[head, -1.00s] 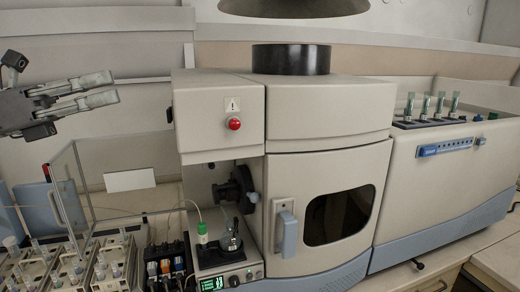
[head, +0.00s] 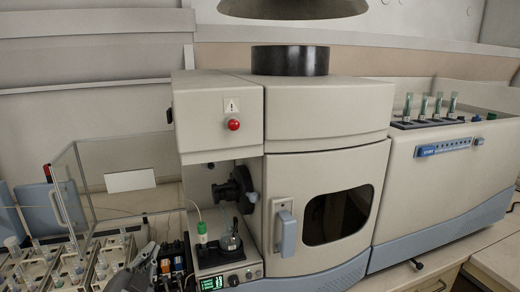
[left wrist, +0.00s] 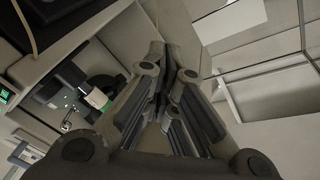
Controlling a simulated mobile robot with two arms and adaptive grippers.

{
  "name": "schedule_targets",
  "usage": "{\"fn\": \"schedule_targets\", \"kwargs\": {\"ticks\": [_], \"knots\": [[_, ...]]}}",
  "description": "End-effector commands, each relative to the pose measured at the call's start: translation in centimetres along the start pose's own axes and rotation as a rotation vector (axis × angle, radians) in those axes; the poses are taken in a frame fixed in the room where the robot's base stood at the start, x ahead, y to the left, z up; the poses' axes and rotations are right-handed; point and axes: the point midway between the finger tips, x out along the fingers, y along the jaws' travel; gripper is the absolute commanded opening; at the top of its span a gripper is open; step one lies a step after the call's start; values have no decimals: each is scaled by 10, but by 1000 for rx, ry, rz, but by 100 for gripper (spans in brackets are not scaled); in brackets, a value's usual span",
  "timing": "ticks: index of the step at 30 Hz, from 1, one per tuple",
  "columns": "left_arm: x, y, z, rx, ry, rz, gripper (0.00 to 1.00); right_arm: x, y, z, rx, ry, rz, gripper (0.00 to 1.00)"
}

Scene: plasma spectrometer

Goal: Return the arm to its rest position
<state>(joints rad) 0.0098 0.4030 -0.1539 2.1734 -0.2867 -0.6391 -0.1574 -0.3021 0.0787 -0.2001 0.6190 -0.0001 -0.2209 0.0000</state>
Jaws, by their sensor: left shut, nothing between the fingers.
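My left gripper (head: 148,252) is low in the head view, at the bottom edge left of the spectrometer (head: 325,120). The rest of the left arm is out of the head view. My right gripper is in neither view.
A glass-walled enclosure (head: 75,200) and racks of vials (head: 70,268) stand at left. The autosampler (head: 440,185) is at right.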

Motion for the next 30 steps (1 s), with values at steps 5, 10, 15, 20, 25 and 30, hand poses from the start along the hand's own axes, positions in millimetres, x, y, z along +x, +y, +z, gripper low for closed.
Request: {"fn": "schedule_targets", "kwargs": {"ticks": [5,10,15,20,25,30], "knots": [[-77,88,79,-233,-377,217,0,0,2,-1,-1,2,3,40],[-161,147,121,-380,-680,383,0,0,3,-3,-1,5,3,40],[-231,181,137,-467,-897,502,0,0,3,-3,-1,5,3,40],[-290,202,141,-526,-1067,596,0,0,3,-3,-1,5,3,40],[-302,233,164,-538,-1135,633,0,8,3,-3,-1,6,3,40],[-295,272,201,-532,-1150,642,0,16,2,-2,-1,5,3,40]]}}
